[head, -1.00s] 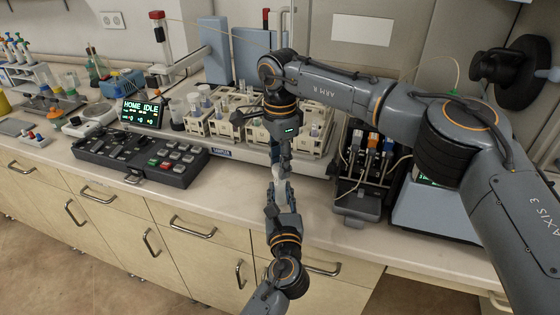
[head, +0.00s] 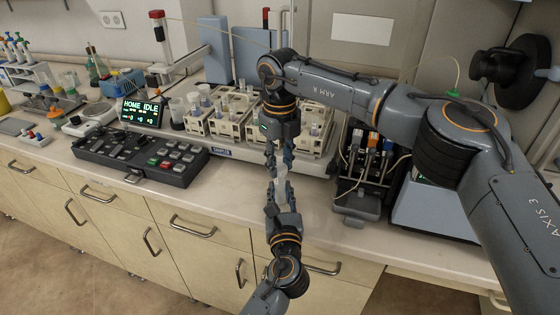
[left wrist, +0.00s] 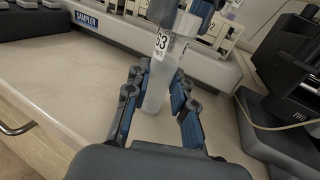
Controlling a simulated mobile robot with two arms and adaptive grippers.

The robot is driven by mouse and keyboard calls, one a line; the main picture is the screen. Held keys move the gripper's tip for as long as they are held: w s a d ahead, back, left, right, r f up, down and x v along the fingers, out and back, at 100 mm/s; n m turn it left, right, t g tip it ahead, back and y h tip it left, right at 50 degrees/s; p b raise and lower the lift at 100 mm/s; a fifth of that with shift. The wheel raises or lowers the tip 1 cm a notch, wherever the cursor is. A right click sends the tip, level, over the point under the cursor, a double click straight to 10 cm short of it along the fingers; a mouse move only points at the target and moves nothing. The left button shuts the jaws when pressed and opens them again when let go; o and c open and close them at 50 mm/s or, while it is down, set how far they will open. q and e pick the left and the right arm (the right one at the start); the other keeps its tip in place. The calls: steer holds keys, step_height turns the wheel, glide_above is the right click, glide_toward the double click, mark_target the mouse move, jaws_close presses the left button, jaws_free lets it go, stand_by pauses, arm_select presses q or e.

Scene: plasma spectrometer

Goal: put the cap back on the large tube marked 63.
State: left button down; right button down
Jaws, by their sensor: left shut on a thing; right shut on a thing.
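The large tube marked 63 (left wrist: 157,83) is pale and translucent, with a white label near its upper end. The tube also shows in the head view (head: 280,182), between my left gripper (head: 280,196) and my right gripper (head: 279,160). My right gripper is directly above, fingers pointing down, shut on a pale piece at the tube's top, which appears to be the cap (left wrist: 186,23). The fingers partly hide it, so I cannot tell whether it is seated.
The sampler (head: 222,152) with racks of tubes stands behind the grippers. A black keypad panel (head: 140,153) is to the left. A pump unit with tubing (head: 366,170) stands close on the right. The bench front between them is clear.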

steer(key=shift+m, duration=0.9)
steer(key=c, duration=1)
jaws_free()
steer(key=shift+r, duration=0.15)
steer(key=shift+r, duration=2.15)
